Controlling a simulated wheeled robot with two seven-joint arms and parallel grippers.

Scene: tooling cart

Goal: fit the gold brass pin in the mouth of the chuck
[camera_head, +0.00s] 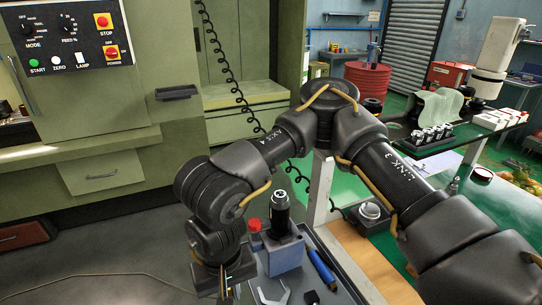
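My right arm comes in from the right and bends down to its gripper (226,287) at the bottom of the picture, over the left edge of the grey cart tray (325,293). The fingers are small and partly cut off, so I cannot tell whether they are open or hold something. A black cylinder with a silvery top (281,213), which looks like the chuck, stands upright in a blue-grey block (285,256) on the tray, right of the gripper. I cannot make out its mouth. I cannot identify the gold brass pin. My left gripper is not in view.
A red-capped item (254,226) stands beside the block. A blue-handled tool (322,268) and a grey wrench-like tool (273,294) lie on the tray. A green bench (458,216) is at right, with a dark round-topped fixture (370,211). A green machine (88,108) fills the left.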

